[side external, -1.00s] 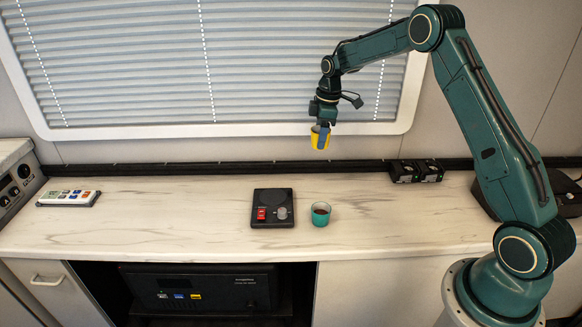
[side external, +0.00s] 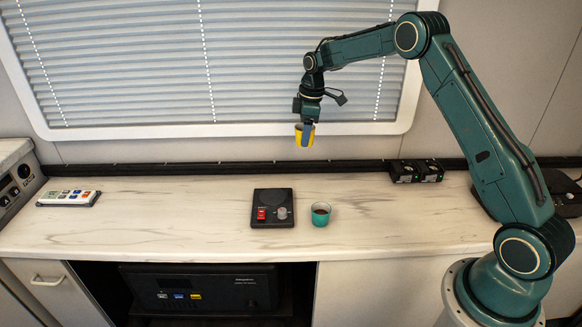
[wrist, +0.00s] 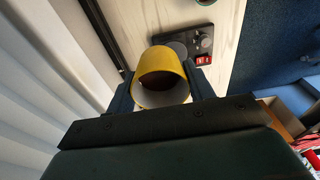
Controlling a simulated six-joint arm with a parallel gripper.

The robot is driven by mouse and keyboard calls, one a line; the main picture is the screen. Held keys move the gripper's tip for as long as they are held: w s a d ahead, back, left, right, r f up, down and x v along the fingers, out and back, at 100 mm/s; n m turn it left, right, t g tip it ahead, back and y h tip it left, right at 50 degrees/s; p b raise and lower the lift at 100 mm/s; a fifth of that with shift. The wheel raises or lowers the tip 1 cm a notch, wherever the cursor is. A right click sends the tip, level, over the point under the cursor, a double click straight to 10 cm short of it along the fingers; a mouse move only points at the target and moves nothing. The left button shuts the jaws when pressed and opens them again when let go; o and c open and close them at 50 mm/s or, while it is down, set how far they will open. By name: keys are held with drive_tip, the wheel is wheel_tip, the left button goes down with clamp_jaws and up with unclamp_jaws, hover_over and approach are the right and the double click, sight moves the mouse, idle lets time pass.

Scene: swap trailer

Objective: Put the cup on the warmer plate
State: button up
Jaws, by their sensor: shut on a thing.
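My gripper (side external: 306,131) is shut on a yellow cup (side external: 298,139) and holds it high above the counter. In the wrist view the yellow cup (wrist: 161,66) sits between the two fingers, with dark contents inside a pale interior. The warmer plate (side external: 272,197) is a black unit on the counter, with a dark round disc at its back, a red switch and a grey knob at its front. It is partly visible beyond the cup in the wrist view (wrist: 206,42). The cup is above and slightly right of the warmer in the side view, well apart from it.
A teal cup (side external: 320,214) with dark contents stands just right of the warmer. A white remote-like panel with coloured buttons (side external: 69,198) lies at the far left of the counter (side external: 170,215). Black chargers (side external: 416,171) stand at the back right.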

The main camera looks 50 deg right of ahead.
drive_tip(key=w+a+r, duration=0.2)
drive_tip(key=w+a, duration=0.3)
drive_tip(key=a, duration=0.3)
drive_tip(key=shift+w+a, duration=0.2)
drive_tip(key=shift+a, duration=0.15)
wheel_tip(320, 180, down, 16)
drive_tip(key=shift+r, duration=0.2)
drive_tip(key=shift+f, duration=2.15)
drive_tip(key=shift+f, duration=0.1)
drive_tip(key=o, duration=1)
